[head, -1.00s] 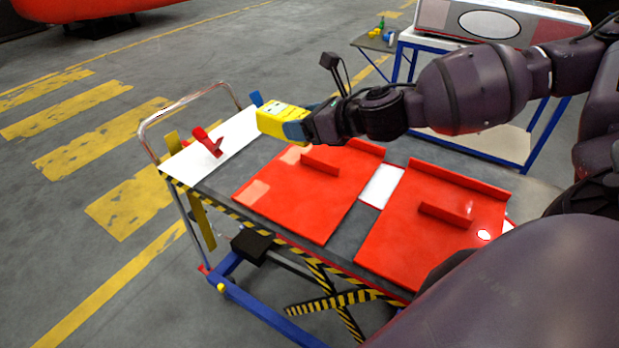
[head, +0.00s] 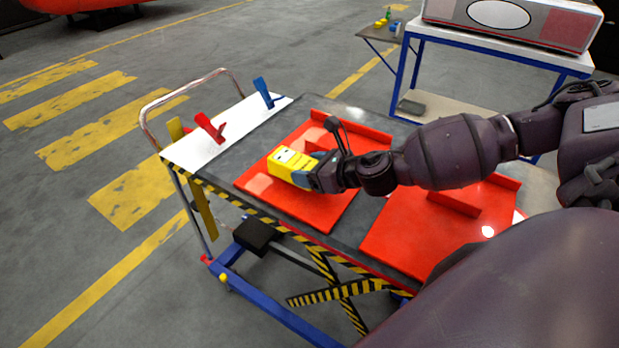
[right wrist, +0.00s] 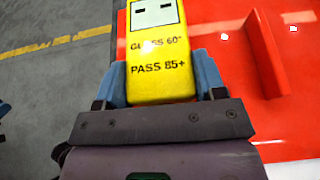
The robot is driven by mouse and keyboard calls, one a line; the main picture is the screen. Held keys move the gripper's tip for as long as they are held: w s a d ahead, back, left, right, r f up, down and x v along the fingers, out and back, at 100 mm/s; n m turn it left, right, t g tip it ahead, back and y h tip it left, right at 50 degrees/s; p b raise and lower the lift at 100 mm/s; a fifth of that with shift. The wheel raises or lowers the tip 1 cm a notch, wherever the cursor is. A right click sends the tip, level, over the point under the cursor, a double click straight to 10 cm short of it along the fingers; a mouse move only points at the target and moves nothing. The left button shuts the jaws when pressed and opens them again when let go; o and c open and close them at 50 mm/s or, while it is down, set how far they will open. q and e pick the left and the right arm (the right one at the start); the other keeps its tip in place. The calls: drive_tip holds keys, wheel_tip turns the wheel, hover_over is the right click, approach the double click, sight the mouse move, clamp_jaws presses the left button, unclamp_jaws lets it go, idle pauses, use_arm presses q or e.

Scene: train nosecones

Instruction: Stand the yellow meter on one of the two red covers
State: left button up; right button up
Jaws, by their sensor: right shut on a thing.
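The yellow meter (head: 287,163) is held in my right gripper (head: 312,174), over the left red cover (head: 318,209) in the head view. In the right wrist view, the meter (right wrist: 158,50) sits between the two blue fingers and shows printed text, including "PASS 85+". The red cover (right wrist: 235,68) lies behind it there. I cannot tell whether the meter touches the cover. The right red cover (head: 405,235) lies on the same cart, partly hidden by my arm. Each cover has a raised red bar. My left gripper is not in view.
The covers lie on a dark-topped lift cart (head: 225,181) with a chrome handle (head: 142,115). A red clamp (head: 210,127) and a blue clamp (head: 263,92) stand on its white end panel (head: 235,122). A blue-framed table (head: 480,55) with a large box (head: 520,22) stands behind.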

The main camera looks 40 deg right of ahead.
drive_tip(key=shift+f, duration=1.2)
drive_tip(key=shift+f, duration=0.1)
drive_tip(key=o, duration=1.2)
drive_tip(key=shift+f, duration=0.1)
drive_tip(key=shift+c, duration=0.2)
drive_tip(key=shift+r, duration=0.25)
drive_tip(key=v, duration=1.2)
drive_tip(key=shift+f+b, duration=0.15)
drive_tip(key=shift+b, duration=0.15)
